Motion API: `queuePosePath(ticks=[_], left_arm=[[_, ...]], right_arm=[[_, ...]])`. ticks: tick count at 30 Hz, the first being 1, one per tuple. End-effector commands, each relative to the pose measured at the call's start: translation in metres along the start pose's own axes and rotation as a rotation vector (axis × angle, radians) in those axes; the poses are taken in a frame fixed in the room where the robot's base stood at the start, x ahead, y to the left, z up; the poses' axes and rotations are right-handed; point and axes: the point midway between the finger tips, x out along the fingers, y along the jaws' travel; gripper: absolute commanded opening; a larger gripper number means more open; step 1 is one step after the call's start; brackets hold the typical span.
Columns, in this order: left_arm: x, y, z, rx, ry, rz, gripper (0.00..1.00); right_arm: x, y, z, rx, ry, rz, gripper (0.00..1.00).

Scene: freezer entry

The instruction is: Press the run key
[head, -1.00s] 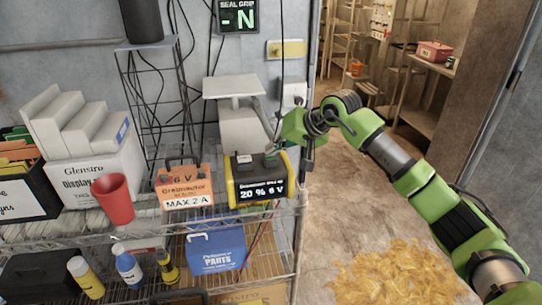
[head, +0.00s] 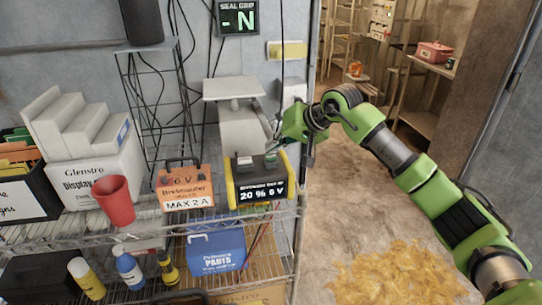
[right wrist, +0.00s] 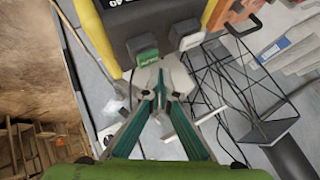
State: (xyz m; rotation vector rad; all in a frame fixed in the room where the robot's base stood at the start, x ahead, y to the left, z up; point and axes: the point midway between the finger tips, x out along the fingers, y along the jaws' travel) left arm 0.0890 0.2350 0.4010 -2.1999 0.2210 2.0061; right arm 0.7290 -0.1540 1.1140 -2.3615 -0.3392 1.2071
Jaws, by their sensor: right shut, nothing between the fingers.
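A yellow-and-black device (head: 258,178) stands on the upper wire shelf. Its front display reads "20 % 6 V". On its top are a green key (right wrist: 146,50) and a pale key (right wrist: 186,35); their small lettering is not legible to me. In the head view the green key (head: 271,158) sits to the right of the pale one. My right gripper (right wrist: 161,88) is shut and empty, with its tips close to the green key; I cannot tell whether they touch. In the head view my right gripper (head: 279,143) is just behind and above the device. My left gripper is not in view.
An orange box (head: 185,188) marked "MAX 2 A" stands left of the device, with a red cup (head: 114,202) further left. A grey stand (head: 238,115) is behind the device. The doorway floor (head: 345,210) to the right is open.

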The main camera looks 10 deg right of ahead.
Motion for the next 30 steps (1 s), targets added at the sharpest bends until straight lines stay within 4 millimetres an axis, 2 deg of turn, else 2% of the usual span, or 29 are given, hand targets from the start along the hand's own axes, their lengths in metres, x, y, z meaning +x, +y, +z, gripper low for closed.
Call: queuePosePath(ticks=[8, 21, 30], left_arm=[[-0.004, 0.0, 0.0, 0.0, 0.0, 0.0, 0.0], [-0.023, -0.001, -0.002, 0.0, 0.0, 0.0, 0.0], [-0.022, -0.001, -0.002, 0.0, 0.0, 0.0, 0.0]], right_arm=[[-0.005, -0.004, -0.004, 0.0, 0.002, -0.001, 0.0], [-0.035, -0.025, -0.025, 0.0, 0.001, 0.0, 0.0], [-0.035, -0.025, -0.025, 0.001, 0.0, 0.0, 0.0]])
